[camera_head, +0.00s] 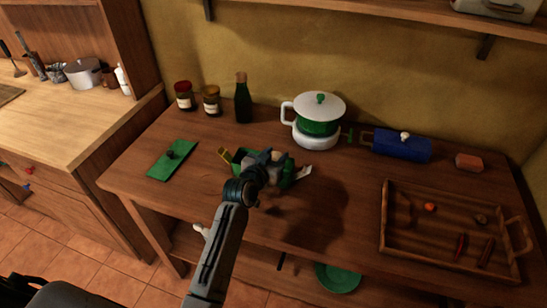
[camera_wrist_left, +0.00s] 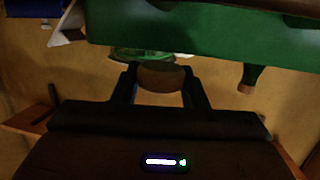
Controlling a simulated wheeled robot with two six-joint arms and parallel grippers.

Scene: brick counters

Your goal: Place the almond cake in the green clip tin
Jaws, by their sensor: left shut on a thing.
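The green clip tin (camera_head: 243,158) stands on the wooden counter, mostly hidden behind my left gripper. A yellow clip (camera_head: 225,155) shows at its left and a white one (camera_head: 304,171) at its right. My left gripper (camera_head: 268,163) is over the tin in the head view. In the left wrist view, its fingers (camera_wrist_left: 160,82) are shut on a round brown piece (camera_wrist_left: 160,75), which looks like the almond cake. The tin's green wall (camera_wrist_left: 190,28) fills the top of that inverted view, apart from the cake in the picture. My right gripper is not in view.
A green lid (camera_head: 172,160) lies left of the tin. Jars (camera_head: 211,102), a dark bottle (camera_head: 243,100) and a white-and-green pot (camera_head: 318,120) stand behind. A blue tin (camera_head: 402,145), a sponge (camera_head: 468,162) and a wooden tray (camera_head: 440,258) are right. The front middle counter is clear.

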